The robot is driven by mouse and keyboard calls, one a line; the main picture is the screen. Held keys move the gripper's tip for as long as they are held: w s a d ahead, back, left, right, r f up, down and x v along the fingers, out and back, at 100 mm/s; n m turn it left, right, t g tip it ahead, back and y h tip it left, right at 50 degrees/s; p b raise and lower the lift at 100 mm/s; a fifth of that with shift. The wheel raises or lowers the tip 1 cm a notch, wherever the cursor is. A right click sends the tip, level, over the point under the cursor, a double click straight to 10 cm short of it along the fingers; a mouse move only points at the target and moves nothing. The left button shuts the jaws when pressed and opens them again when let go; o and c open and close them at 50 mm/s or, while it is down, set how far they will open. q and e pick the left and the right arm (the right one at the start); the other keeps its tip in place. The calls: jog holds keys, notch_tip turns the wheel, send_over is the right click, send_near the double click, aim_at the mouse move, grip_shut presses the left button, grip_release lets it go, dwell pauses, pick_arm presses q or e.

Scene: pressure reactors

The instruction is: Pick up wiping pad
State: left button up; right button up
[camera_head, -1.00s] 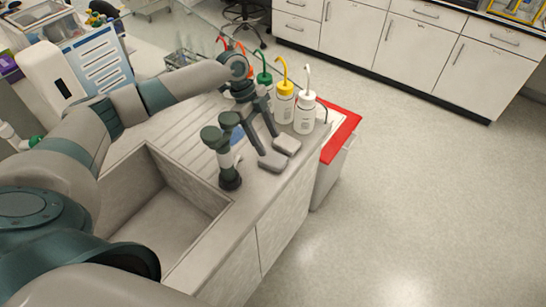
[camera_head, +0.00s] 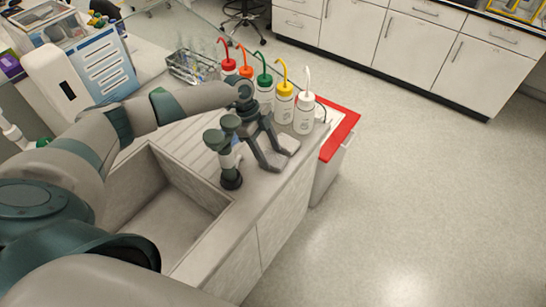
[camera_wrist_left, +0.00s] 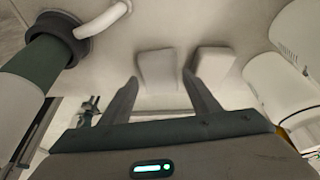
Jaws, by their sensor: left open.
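Two small grey wiping pads lie side by side on the countertop by its front edge. In the left wrist view, one pad (camera_wrist_left: 157,66) lies ahead between my fingertips, and the other pad (camera_wrist_left: 214,62) lies just to the right, beyond the right finger. In the head view, the farther pad (camera_head: 290,144) shows beside my gripper, and the nearer one is largely hidden by the fingers. My left gripper (camera_head: 274,159) is open and empty, its fingers pointing down at the pads. I cannot tell whether the fingertips touch a pad. My right gripper is not in view.
A dark green faucet (camera_head: 229,160) stands close left of the gripper, by the sink (camera_head: 165,205). Several wash bottles with coloured caps stand behind; the white-capped one (camera_head: 304,115) is nearest the pads. A red-rimmed bin (camera_head: 342,135) stands past the counter's edge.

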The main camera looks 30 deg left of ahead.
pick_arm(q)
jog(key=shift+d+f, duration=0.3)
jog(key=shift+f, duration=0.45)
jog(key=shift+c, duration=0.7)
jog(key=c, duration=0.7)
jog(key=shift+o, duration=0.2)
